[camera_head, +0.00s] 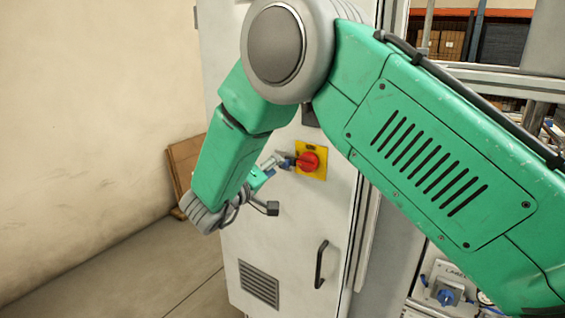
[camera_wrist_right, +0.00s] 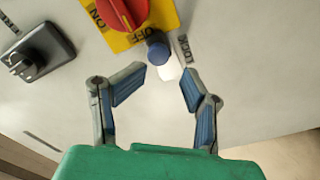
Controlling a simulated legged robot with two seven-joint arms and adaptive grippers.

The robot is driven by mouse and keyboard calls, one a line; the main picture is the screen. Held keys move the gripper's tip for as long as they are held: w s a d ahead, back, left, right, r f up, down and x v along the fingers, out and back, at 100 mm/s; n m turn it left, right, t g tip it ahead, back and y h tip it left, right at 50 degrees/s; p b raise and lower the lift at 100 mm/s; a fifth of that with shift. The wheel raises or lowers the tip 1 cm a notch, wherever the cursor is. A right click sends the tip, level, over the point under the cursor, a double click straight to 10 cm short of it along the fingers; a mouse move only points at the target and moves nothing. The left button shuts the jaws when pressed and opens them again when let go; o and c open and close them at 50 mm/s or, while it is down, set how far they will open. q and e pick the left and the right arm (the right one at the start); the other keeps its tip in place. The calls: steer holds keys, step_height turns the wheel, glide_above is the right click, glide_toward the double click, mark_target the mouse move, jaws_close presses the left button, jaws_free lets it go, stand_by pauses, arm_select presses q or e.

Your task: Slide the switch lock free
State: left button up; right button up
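The red rotary switch (camera_head: 308,161) sits on a yellow plate on the pale cabinet door. It also shows in the wrist view (camera_wrist_right: 122,8) at the top, with ON and OFF lettering on its plate. In the head view the right gripper (camera_head: 275,165) is just left of the switch, partly hidden. My left gripper is not in view.
A black latch (camera_wrist_right: 38,52) protrudes from the door to the left of the switch plate in the wrist view. A black door handle (camera_head: 320,264) and a vent (camera_head: 259,285) are lower on the cabinet. Cardboard (camera_head: 184,165) leans behind my forearm.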

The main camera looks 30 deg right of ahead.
mark_target(283, 167)
steer(key=shift+w+a+r, duration=0.1)
steer(key=shift+w+a, duration=0.05)
steer(key=shift+w, duration=0.25)
steer(key=shift+g, duration=0.3)
steer(key=d, duration=0.3)
steer(key=s+d+f, duration=0.1)
steer(key=d, duration=0.1)
steer(key=shift+d, duration=0.35)
steer(key=c, duration=0.3)
steer(key=shift+a, duration=0.2)
jaws_close()
steer(key=shift+w+a+r, duration=0.1)
steer(key=shift+w+a, duration=0.05)
steer(key=shift+a, duration=0.35)
steer(key=shift+w+a, duration=0.15)
steer(key=shift+a, duration=0.35)
steer(key=shift+w+p, duration=0.6)
steer(key=shift+w, duration=0.35)
steer(key=shift+w+a, duration=0.1)
steer(key=shift+a, duration=0.2)
steer(key=shift+o, duration=1.5)
jaws_free()
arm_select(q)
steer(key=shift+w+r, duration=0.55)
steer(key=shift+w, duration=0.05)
arm_select(e)
steer(key=shift+w+a, duration=0.15)
